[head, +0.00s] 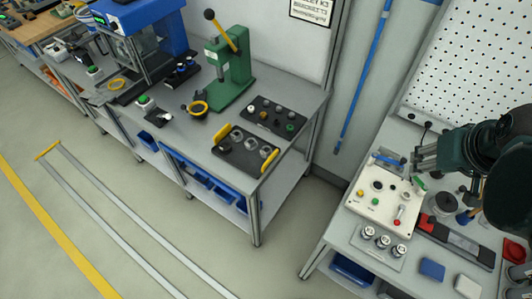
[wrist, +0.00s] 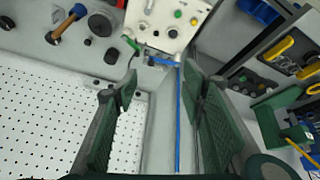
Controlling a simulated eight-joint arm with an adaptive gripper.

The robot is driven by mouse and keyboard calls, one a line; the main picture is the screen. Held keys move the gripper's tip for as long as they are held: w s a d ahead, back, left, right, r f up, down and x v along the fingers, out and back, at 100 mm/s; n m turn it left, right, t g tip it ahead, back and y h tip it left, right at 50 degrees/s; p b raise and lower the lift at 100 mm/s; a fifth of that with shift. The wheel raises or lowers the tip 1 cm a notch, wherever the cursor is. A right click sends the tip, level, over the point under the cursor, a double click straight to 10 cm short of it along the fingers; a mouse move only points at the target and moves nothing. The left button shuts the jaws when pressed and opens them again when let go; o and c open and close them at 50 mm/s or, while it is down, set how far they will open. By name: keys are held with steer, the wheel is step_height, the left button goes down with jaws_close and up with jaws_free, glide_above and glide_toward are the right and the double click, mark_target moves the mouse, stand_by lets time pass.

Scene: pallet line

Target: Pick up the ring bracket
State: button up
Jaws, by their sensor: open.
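I cannot pick out the ring bracket for certain. My gripper (head: 413,162) is over the right bench in the head view, by the back edge of a white control box (head: 384,202). In the wrist view my gripper (wrist: 160,82) is open, with nothing between its fingers. Beyond its fingertips are the white box (wrist: 168,22) and a small grey and blue piece (wrist: 160,60) at the box's edge.
The green press (head: 233,72) stands on the middle bench behind two dark trays, the front one with yellow handles (head: 244,152). A white pegboard (head: 475,55) rises behind the right bench. A blue pole (head: 363,75) leans between the benches.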

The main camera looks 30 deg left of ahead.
steer(key=w+a+f+n+g, duration=0.1)
steer(key=w+a+f+n, duration=0.15)
steer(key=a, duration=0.35)
steer(key=w+a+f+n+g, duration=0.1)
steer(key=w+a, duration=0.2)
steer(key=a, duration=0.3)
steer(key=n+g+h+b, duration=0.1)
steer(key=n+g+b, duration=0.15)
steer(key=n, duration=0.75)
glide_above(266, 151)
steer(key=shift+g, duration=0.35)
step_height(266, 151, down, 22)
steer(key=shift+d+r+p, duration=0.1)
steer(key=shift+d+p, duration=0.05)
steer(key=shift+p, duration=0.2)
steer(key=shift+s+a+f, duration=0.1)
steer(key=shift+a+f, duration=0.1)
steer(key=shift+f, duration=0.05)
steer(key=shift+f, duration=1.3)
